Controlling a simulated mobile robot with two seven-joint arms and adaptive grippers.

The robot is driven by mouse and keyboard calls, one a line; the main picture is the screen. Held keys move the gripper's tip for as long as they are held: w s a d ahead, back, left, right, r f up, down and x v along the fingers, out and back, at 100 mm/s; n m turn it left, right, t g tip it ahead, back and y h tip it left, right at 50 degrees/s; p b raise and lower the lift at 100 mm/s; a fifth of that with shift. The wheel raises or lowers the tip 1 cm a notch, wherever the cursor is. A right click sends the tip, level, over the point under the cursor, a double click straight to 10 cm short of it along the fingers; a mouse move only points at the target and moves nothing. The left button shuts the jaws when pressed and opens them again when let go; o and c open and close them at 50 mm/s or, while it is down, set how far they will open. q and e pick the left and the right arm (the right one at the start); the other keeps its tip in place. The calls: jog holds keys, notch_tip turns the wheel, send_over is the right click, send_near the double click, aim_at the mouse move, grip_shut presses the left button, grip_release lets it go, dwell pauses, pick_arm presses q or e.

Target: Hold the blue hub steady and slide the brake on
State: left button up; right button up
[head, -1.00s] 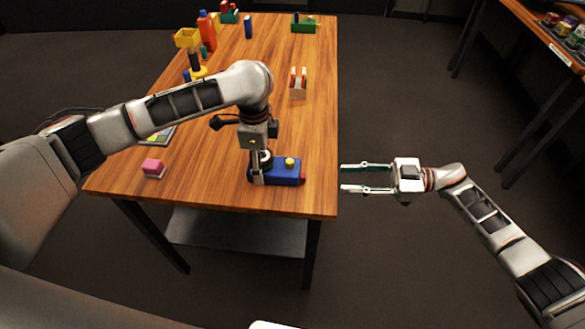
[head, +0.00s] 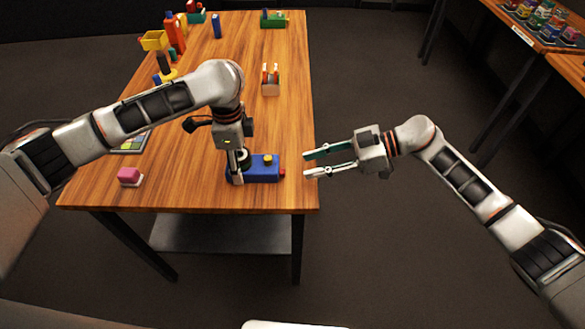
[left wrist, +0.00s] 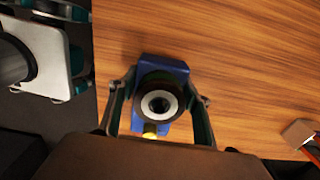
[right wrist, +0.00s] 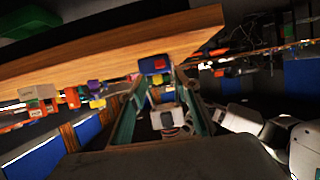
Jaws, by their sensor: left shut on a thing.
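The blue hub (head: 266,173) lies near the front right corner of the table, with a yellow knob (head: 268,159) on top and a red piece (head: 282,172) at its right end. In the left wrist view the hub (left wrist: 162,64) carries a dark round part with a pale ring (left wrist: 160,104). My left gripper (head: 239,173) points down with its fingers on either side of the hub, shut on it. My right gripper (head: 305,164) is open and empty, just right of the hub and apart from it. The right wrist view shows the red piece (right wrist: 159,63) facing it. Which part is the brake is unclear.
A wooden piece with orange and white parts (head: 270,80) stands behind the hub. Several coloured items stand at the back. Open floor lies right of the table edge.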

aim_at(293, 177)
jog(key=x, duration=0.6)
jog(key=shift+a+f, duration=0.1)
grip_shut()
